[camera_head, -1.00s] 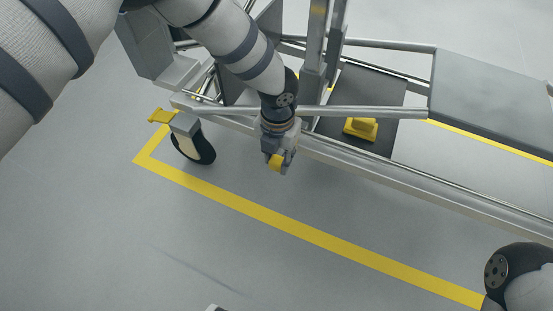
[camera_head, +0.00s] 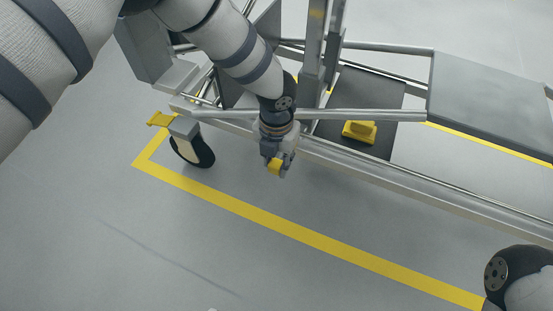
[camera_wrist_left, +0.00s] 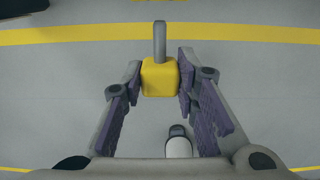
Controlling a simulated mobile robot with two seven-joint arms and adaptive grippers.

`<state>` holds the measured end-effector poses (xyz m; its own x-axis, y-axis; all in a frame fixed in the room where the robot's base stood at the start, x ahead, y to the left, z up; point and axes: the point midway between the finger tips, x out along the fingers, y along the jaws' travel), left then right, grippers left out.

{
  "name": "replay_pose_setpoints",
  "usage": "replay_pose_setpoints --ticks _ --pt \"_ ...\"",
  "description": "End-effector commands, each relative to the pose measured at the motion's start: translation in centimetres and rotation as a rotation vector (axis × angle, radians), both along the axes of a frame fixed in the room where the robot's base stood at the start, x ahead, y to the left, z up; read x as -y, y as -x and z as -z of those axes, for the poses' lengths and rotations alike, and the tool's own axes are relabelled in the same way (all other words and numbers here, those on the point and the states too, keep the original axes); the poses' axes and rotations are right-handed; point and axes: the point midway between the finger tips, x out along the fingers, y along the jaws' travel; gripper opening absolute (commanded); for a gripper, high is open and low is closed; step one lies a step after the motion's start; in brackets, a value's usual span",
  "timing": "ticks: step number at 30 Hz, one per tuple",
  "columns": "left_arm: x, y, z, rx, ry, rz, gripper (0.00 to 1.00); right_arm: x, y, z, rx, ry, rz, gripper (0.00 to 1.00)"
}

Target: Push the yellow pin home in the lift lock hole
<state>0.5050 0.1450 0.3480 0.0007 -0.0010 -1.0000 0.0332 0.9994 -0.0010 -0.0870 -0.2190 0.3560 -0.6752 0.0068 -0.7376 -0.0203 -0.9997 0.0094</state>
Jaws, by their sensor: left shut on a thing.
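The yellow pin (camera_wrist_left: 160,77) is a yellow block with a grey shaft that points up in the left wrist view. My left gripper (camera_wrist_left: 160,82) is shut on the yellow block, with a purple-padded finger at each side. In the head view the yellow pin (camera_head: 274,166) shows at the tip of my left gripper (camera_head: 276,164), in front of the cart's lower rail. The grey shaft is clear of any hole in the wrist view. I cannot make out the lift lock hole. My right gripper is not in view.
The metal cart (camera_head: 430,187) has long rails and an upright post (camera_head: 315,50). A yellow block (camera_head: 360,131) sits on its dark plate. A caster (camera_head: 192,150) with a yellow pedal (camera_head: 159,119) stands at left. Open floor with a yellow line (camera_head: 300,231) lies in front.

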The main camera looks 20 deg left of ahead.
Motion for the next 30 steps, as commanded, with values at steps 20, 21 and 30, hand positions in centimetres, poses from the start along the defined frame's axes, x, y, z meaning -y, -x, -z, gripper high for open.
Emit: replay_pose_setpoints --ticks 20,21,30 --pt "0.0 -1.2 0.1 0.001 -0.001 -0.001 0.0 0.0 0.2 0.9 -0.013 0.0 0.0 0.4" --pt "0.0 -1.3 0.1 0.001 0.0 -0.001 0.0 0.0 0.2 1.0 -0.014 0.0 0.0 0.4" --pt "0.1 -2.0 0.1 0.0 0.0 -0.001 0.0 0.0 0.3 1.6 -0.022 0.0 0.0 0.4"
